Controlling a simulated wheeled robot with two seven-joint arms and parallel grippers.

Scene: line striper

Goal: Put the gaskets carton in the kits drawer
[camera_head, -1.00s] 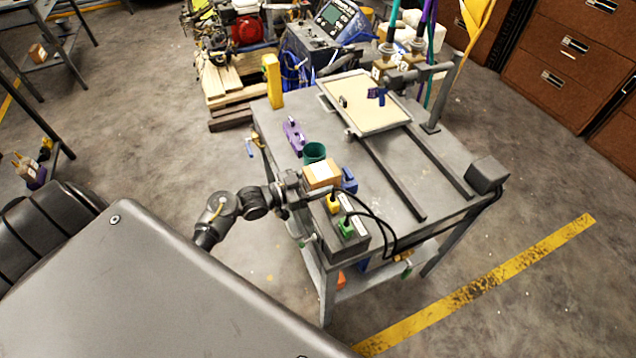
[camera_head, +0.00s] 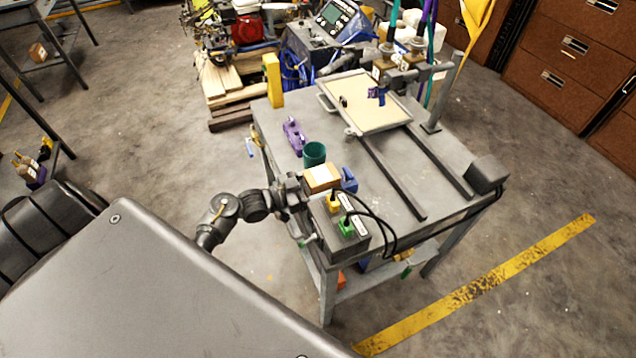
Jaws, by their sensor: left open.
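A small tan carton (camera_head: 322,177) with a white label on top sits on the near left part of the grey work cart, beside a black box with plugs. I take it for the gaskets carton, but its label is too small to read. My left gripper (camera_head: 302,190) is open at the carton's left side; its fingertips are partly hidden and I cannot tell whether they touch it. Brown drawer cabinets (camera_head: 566,75) with pale labels stand at the upper right, their visible drawers shut. I cannot read which one is the kits drawer. My right gripper is not in view.
Around the carton on the cart (camera_head: 400,180) are a green cup (camera_head: 314,153), a blue block (camera_head: 349,181), a purple piece (camera_head: 293,136) and the black box (camera_head: 350,238) with cables. Two dark rails and a tan board (camera_head: 365,105) lie further back. Floor between cart and cabinets is clear.

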